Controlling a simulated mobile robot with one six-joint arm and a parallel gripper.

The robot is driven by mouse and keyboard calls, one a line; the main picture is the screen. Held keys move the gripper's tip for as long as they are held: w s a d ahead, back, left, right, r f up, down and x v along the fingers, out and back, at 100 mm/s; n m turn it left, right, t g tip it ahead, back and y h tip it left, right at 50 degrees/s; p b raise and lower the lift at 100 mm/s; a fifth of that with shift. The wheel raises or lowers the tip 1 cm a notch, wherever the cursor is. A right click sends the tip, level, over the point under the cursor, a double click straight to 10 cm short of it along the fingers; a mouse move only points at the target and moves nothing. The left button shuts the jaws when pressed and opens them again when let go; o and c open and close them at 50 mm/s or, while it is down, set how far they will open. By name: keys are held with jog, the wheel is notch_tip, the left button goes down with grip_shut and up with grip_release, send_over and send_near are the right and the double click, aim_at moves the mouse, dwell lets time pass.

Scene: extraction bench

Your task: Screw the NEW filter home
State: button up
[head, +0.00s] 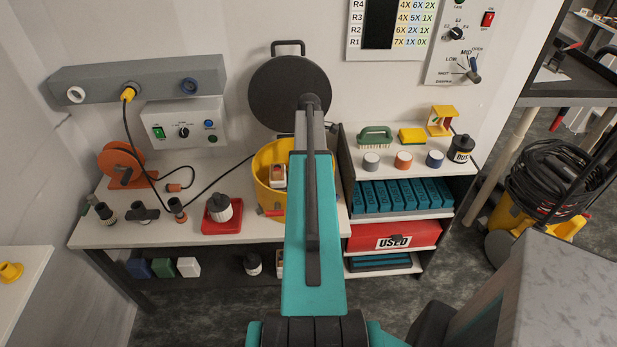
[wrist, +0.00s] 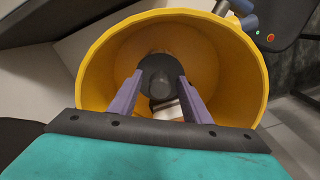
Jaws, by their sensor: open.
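My gripper (wrist: 158,78) reaches into the yellow drum (wrist: 100,75) in the wrist view. Its two purple fingers are open, one on each side of a dark grey round part (wrist: 157,84) inside the drum. This may be the filter or its seat; I cannot tell which, nor whether the fingers touch it. A pale block-like item (wrist: 166,108) lies just below it, partly hidden. In the head view the drum (head: 265,165) is half covered by my arm, and the gripper is hidden. A white filter-like canister with a dark cap (head: 222,208) stands on a red tray (head: 208,226).
The drum's dark round lid (head: 275,95) stands raised behind my arm. A red drawer marked USED (head: 372,236) and shelves with teal blocks (head: 390,195) are to the right. A cable reel (head: 122,165) and several small fittings stand on the left bench.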

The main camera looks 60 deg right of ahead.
jog(key=shift+n, duration=2.7)
grip_shut()
jog(key=m, duration=1.5)
jog(key=shift+m+p, duration=0.3)
jog(key=shift+d+m, duration=0.1)
jog(key=shift+m, duration=2.4)
